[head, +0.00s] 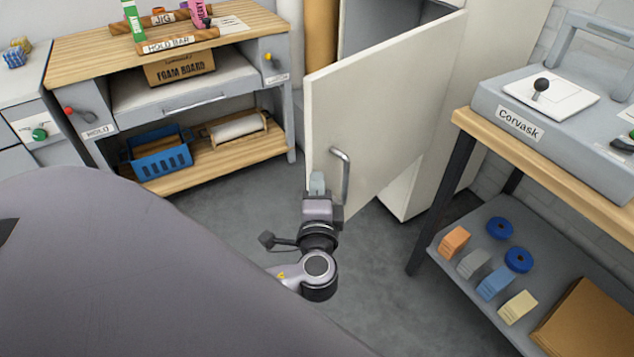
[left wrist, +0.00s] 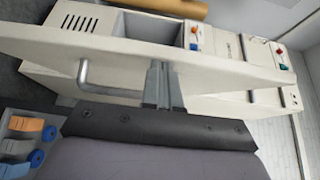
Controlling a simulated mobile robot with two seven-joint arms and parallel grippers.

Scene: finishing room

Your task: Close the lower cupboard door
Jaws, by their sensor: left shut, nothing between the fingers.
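The white cupboard door (head: 385,115) stands open, swung out from the tall pale cupboard (head: 425,170) behind it. Its grey bar handle (head: 345,175) is near the free edge, low on the face. My left gripper (head: 317,184) is shut and empty, just left of the handle and close to the door's face. In the left wrist view the shut fingers (left wrist: 161,84) point at the door panel (left wrist: 215,66), beside the handle (left wrist: 105,90) and not around it. I cannot tell whether the fingertips touch the door. My right gripper is not in view.
A wooden-topped workbench (head: 90,45) with a blue basket (head: 160,155) stands at the left. A table (head: 560,155) with a grey machine labelled Corvask (head: 560,120) stands at the right, its lower shelf (head: 455,290) holding small boxes. Grey floor (head: 235,200) is clear between them.

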